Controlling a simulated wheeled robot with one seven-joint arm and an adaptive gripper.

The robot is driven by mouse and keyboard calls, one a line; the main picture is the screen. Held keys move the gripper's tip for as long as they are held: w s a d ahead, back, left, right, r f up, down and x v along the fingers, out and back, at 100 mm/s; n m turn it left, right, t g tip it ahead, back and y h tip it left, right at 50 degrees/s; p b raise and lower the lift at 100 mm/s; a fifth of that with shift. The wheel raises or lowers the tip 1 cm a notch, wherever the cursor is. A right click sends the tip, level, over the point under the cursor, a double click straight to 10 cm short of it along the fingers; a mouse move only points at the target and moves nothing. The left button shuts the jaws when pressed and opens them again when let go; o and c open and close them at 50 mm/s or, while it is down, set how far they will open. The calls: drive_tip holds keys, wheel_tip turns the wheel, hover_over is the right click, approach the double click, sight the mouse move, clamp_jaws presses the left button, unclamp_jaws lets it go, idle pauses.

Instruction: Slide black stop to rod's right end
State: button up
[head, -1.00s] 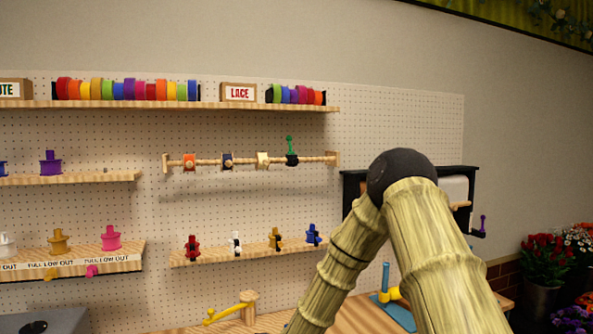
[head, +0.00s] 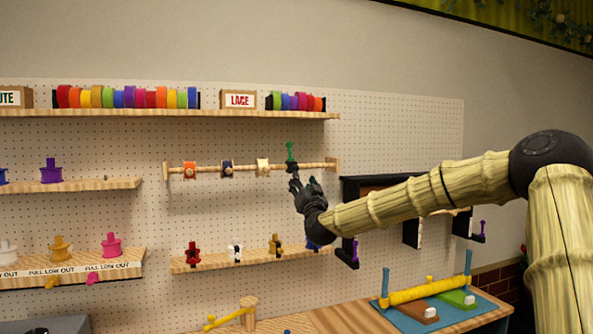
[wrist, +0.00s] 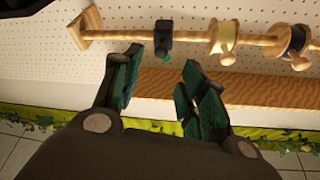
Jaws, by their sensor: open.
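The black stop (head: 291,165) with its green knob (head: 290,150) sits on the wooden rod (head: 243,168), right of the cream spool and short of the rod's right end bracket (head: 333,164). My gripper (head: 295,181) is just below the stop, close to the rod. In the wrist view, the picture is turned, so the end bracket (wrist: 88,27) is at left and the black stop (wrist: 163,40) shows just beyond the fingertips. My gripper (wrist: 160,64) is open and empty there, with the stop roughly in line with the gap between its fingers. The stop appears apart from both fingers.
A cream spool (head: 263,167), a blue spool (head: 227,169) and an orange spool (head: 189,170) sit on the rod left of the stop. A shelf (head: 215,262) with several small coloured pieces is below. A black-framed unit (head: 350,187) stands right of the rod.

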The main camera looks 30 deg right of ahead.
sight(296, 169)
drive_tip(key=p+x, duration=0.4)
drive_tip(key=x, duration=0.5)
drive_tip(key=shift+w+r, duration=0.1)
drive_tip(key=shift+w, duration=0.25)
drive_tip(key=shift+c, duration=0.4)
clamp_jaws()
